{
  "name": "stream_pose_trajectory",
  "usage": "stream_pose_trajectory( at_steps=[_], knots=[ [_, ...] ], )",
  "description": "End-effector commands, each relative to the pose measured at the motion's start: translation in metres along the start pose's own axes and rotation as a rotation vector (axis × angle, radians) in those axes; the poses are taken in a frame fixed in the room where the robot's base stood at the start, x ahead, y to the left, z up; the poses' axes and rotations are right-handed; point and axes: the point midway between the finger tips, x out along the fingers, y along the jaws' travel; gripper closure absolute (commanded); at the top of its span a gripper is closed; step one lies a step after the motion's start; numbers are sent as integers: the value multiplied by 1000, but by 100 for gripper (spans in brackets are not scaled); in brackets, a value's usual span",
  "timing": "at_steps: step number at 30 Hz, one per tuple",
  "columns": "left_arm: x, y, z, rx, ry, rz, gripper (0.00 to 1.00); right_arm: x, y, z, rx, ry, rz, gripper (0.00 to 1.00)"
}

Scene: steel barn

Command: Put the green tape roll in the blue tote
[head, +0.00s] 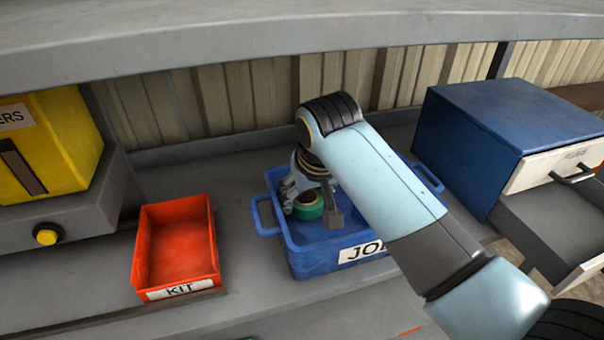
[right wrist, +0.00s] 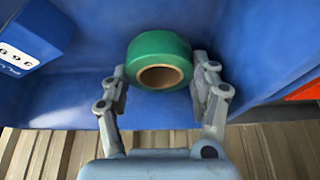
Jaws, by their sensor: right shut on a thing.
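The green tape roll (right wrist: 161,57) is between the fingers of my right gripper (right wrist: 163,85), which is shut on it. In the head view the roll (head: 307,206) shows partly, inside the outline of the blue tote (head: 305,262). My right gripper (head: 310,199) reaches down over the left part of the tote. In the right wrist view blue tote surface (right wrist: 70,98) fills the area behind the roll. I cannot tell whether the roll touches the tote floor. My right arm hides the tote's right side and part of its label. My left gripper is not in view.
An empty red KIT bin (head: 180,245) stands left of the tote. A blue cabinet (head: 490,125) with an open drawer (head: 560,225) stands to the right. A yellow box (head: 55,145) sits at the far left. A grey beam (head: 250,45) crosses above the bench.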

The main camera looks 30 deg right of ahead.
Motion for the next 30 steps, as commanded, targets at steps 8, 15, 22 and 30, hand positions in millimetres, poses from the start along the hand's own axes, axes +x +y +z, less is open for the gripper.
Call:
stream_pose_trajectory(
  at_steps=[8, 15, 22, 30],
  knots=[
    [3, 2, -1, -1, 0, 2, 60, 11, 2, 18, 3, 1, 2, 71],
    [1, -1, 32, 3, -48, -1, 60, 14, 2, 18, 3, 2, 2, 71],
    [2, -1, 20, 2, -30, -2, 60, 13, 3, 18, 3, 3, 2, 29],
    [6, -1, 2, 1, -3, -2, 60, -2, 2, 17, 3, 6, 0, 29]
  ],
)
